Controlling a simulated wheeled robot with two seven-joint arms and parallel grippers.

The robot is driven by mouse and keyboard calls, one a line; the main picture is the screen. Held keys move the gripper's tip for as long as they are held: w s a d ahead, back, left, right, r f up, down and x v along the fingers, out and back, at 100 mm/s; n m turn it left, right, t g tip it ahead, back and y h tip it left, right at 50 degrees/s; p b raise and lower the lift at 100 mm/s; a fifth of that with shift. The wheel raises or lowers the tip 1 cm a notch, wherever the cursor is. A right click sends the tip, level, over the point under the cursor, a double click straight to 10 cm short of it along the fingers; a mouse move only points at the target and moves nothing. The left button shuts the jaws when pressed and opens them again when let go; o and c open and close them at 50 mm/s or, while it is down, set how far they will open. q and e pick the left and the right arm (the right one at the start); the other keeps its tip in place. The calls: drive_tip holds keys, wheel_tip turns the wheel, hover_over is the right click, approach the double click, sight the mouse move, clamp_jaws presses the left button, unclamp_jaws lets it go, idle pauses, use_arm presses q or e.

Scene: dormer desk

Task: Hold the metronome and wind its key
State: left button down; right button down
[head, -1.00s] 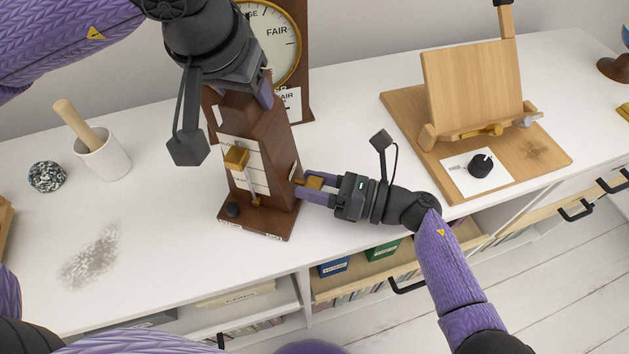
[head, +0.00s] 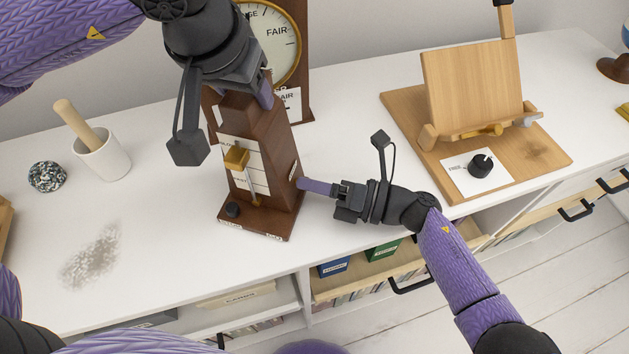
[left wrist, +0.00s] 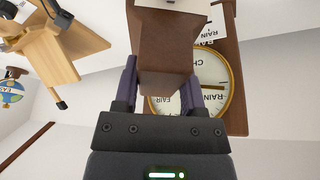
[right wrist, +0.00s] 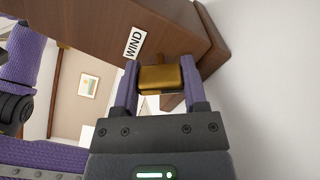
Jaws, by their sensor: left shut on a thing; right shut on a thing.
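The metronome (head: 262,190) is a dark brown wooden tapered case standing upright on the white desk, with a pale scale and a brass weight (head: 236,158) on its front rod. My left gripper (left wrist: 160,85) is shut on the top of the metronome, a purple finger on each side. My right gripper (right wrist: 161,85) is shut on the brass winding key (right wrist: 160,79), at the side of the case beside a label reading WIND (right wrist: 135,43). In the head view the right gripper's fingers (head: 313,187) touch close to the case and hide the key.
A barometer (head: 284,50) stands right behind the metronome. A wooden easel stand (head: 475,90) with a card and black knob (head: 480,165) is at right. A white mortar with pestle (head: 103,155), a speckled ball (head: 47,176) and a grey smudge (head: 92,257) are at left.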

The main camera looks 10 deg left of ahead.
idle(0.3)
drive_tip(key=shift+c, duration=0.6)
unclamp_jaws()
drive_tip(key=shift+d, duration=0.1)
drive_tip(key=d, duration=0.8)
drive_tip(key=shift+s, duration=0.15)
drive_tip(key=shift+a, duration=0.1)
